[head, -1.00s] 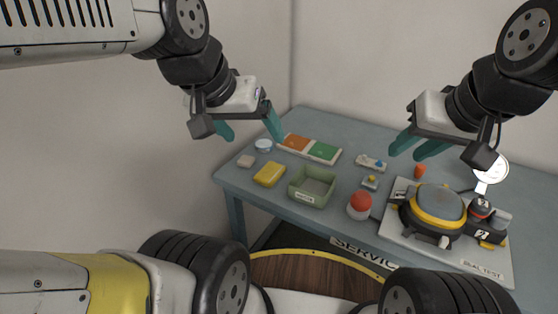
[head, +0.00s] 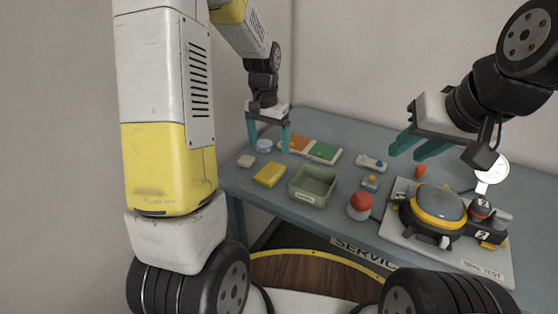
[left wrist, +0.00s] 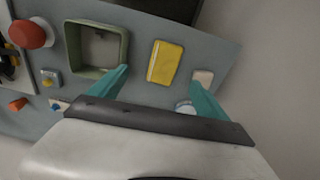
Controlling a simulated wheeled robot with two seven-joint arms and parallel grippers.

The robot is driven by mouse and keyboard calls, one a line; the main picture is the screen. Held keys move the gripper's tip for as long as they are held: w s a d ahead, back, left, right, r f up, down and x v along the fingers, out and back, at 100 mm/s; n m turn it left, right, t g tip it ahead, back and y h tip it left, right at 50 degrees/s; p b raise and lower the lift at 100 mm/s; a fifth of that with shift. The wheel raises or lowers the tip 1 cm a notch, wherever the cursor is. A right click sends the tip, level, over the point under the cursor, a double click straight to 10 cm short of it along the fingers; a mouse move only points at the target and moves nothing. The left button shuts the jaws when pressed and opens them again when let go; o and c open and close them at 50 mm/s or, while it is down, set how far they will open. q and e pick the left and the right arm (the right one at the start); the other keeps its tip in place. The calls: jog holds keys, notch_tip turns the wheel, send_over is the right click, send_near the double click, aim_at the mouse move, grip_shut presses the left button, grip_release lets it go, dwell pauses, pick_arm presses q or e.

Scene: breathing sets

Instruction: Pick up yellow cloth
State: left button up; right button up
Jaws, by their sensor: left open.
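The yellow cloth (head: 270,174) is a small folded block lying on the blue-grey table, left of the green bin. In the left wrist view the cloth (left wrist: 165,62) lies beyond and between the fingertips, with clear space around it. My left gripper (head: 268,150) is open and empty, pointing down above the table's back-left part, behind and above the cloth. It also shows in the left wrist view (left wrist: 160,82) with its teal fingers spread wide. My right gripper (head: 416,152) is raised over the table's right half, its teal fingers apart with nothing seen between them.
A green bin (head: 292,189) stands right of the cloth. A beige block (head: 245,161) and a round clear-topped dish (head: 264,145) lie to its left and behind. An orange-and-green board (head: 322,152) is at the back. A red-topped jar (head: 360,204) and a breathing-set plate (head: 458,259) occupy the right.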

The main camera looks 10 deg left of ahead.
pick_arm(q)
send_over(270, 171)
jog(key=shift+g, duration=0.4)
jog(key=f, duration=0.4)
jog(key=shift+s+d+f, duration=0.15)
jog(key=shift+s+f, duration=0.1)
jog(key=shift+f, duration=0.15)
jog(key=f, duration=0.7)
jog(key=shift+w+f, duration=0.25)
jog(key=shift+f, duration=0.05)
jog(key=shift+c, duration=0.5)
jog(key=c, duration=1.5)
notch_tip(270, 171, up, 10)
